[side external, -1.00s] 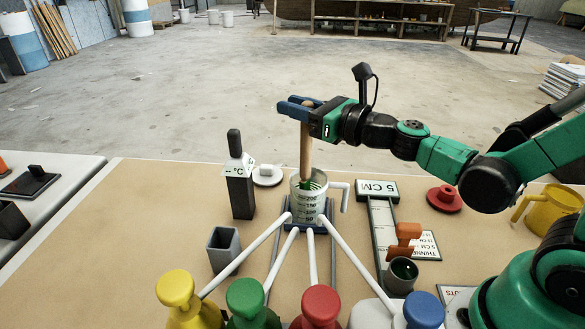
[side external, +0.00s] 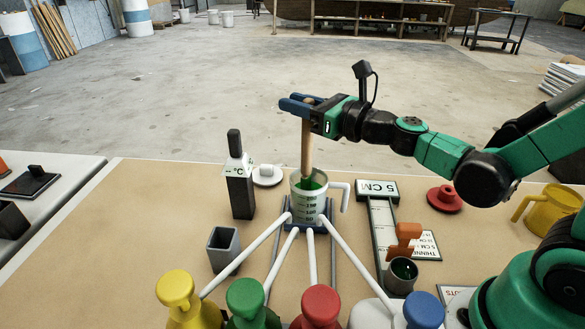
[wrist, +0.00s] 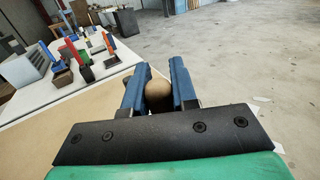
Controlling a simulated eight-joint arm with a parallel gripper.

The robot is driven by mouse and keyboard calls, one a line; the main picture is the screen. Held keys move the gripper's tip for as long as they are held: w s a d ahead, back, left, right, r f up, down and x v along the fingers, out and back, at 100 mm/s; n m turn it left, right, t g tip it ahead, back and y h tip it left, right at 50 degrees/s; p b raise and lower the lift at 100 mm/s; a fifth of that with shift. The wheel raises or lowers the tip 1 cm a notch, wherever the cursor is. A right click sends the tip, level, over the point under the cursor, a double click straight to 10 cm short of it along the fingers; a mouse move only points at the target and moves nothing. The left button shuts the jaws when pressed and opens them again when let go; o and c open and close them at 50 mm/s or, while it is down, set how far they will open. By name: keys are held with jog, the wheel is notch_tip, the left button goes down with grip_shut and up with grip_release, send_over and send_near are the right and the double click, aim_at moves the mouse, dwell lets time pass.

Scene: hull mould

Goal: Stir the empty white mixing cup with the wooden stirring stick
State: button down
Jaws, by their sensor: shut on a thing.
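The wooden stirring stick (side external: 307,150) stands near upright, its lower end inside the white mixing cup (side external: 308,207). My gripper (side external: 296,104) is shut on the stick's upper end, above the cup; in the wrist view the stick's rounded top (wrist: 158,95) shows between the blue fingers. The cup has measuring marks and a handle on the right, and stands on a blue base. Green liquid (side external: 309,183) shows inside the cup, so it is not empty. The stick's lower tip is hidden in the cup.
Yellow, green, red and blue-topped bottles (side external: 321,305) stand in front, with long white spouts reaching to the cup. A dark thermometer block (side external: 239,190) stands left of it. A grey square holder (side external: 223,248), a 5 CM gauge (side external: 378,190) and a small grey cup (side external: 401,275) are nearby.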

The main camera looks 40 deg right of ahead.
jog(key=shift+s+d, duration=0.15)
jog(key=shift+s, duration=0.05)
notch_tip(320, 180, up, 9)
jog(key=shift+r, duration=0.15)
dwell(0.7)
jog(key=shift+r, duration=0.1)
notch_tip(320, 180, up, 3)
jog(key=shift+f, duration=0.15)
dwell(0.5)
